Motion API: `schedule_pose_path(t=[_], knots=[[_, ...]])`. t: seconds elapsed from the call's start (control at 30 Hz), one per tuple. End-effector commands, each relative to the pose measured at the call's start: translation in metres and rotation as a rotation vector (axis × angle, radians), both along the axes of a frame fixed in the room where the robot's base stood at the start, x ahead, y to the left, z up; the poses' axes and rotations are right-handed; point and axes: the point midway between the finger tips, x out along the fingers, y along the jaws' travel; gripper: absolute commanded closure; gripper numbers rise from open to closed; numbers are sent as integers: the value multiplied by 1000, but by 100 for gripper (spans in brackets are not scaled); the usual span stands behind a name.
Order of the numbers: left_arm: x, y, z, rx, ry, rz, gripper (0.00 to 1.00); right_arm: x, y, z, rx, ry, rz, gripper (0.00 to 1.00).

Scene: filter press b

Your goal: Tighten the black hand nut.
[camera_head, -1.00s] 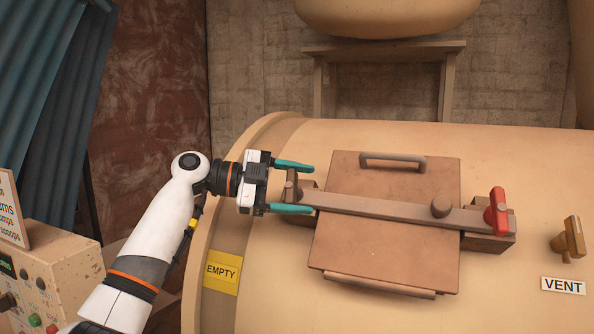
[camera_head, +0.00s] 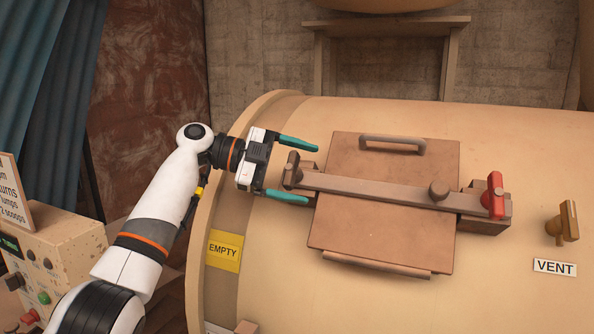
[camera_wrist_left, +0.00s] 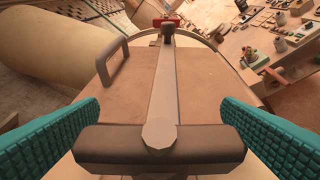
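The dark hand nut (camera_head: 292,170) sits at the left end of the clamp bar (camera_head: 385,191) across the hatch. In the left wrist view, it is a dark crossbar (camera_wrist_left: 105,147) with a round hub at the bottom centre. My left gripper (camera_head: 313,174) is open, its teal fingers spread on either side of the nut. In the left wrist view, the crossbar spans most of the gap between the fingers, its ends close to them; I cannot tell whether they touch. My right gripper is not in view.
The brown hatch (camera_head: 350,232) with a handle (camera_head: 392,143) lies on the cream tank (camera_head: 480,290). A round knob (camera_head: 438,190) and a red handle (camera_head: 494,194) stand farther right on the bar. A brass vent valve (camera_head: 568,222) is at the right. A control box (camera_head: 70,245) stands left.

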Motion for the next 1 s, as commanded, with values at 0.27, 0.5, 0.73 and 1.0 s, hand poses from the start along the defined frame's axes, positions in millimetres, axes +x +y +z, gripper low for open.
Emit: schedule_pose_path(t=[0.27, 0.5, 0.73, 1.0], knots=[[0, 1, 0, -1, 1, 0, 9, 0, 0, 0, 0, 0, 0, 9], [1, 25, 3, -2, 0, 3, 9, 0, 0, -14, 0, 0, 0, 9], [2, 74, 18, -2, 0, 4, 9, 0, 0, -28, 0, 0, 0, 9], [3, 110, 29, -1, 2, 1, 9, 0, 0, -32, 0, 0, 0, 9]])
